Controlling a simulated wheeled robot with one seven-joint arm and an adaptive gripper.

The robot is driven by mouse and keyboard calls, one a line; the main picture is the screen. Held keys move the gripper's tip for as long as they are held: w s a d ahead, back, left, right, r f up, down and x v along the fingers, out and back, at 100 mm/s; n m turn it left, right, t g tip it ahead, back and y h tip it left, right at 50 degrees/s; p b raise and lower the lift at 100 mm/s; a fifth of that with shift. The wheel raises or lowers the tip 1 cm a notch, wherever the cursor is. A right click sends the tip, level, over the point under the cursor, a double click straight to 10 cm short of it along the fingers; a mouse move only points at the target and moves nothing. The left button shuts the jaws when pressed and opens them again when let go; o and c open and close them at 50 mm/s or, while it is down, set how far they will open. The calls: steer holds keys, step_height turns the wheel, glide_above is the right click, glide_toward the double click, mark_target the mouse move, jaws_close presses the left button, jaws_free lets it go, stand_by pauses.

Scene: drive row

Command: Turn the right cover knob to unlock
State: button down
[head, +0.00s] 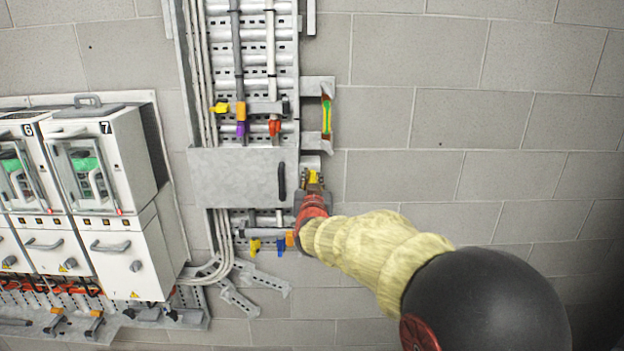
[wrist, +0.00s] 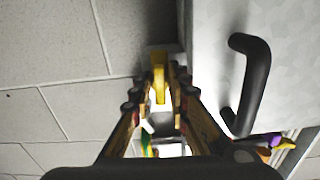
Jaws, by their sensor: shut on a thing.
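The grey cover (head: 232,177) is a flat plate across the cable ladder, with a black handle (head: 282,181) near its right edge. The right cover knob (head: 313,177) is a small yellow piece just right of the cover. My gripper (head: 314,185) reaches it from the lower right and is shut on it. In the wrist view the yellow knob (wrist: 159,82) stands upright in the picture between the fingertips of my gripper (wrist: 160,95). The black handle (wrist: 247,84) is beside it on the right, apart from the fingers. The knob's base is partly hidden.
Yellow, purple and red fittings (head: 241,125) sit on the cables above the cover, and yellow and blue ones (head: 280,244) below. A bracket with a green-yellow strip (head: 326,116) is above my gripper. White cabinets (head: 108,160) stand left. The block wall right is bare.

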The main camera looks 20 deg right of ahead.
steer(key=shift+n, duration=0.4)
steer(key=c, duration=1.9)
jaws_free()
steer(key=shift+s, duration=0.1)
steer(key=v, duration=1.2)
steer(key=shift+f, duration=0.1)
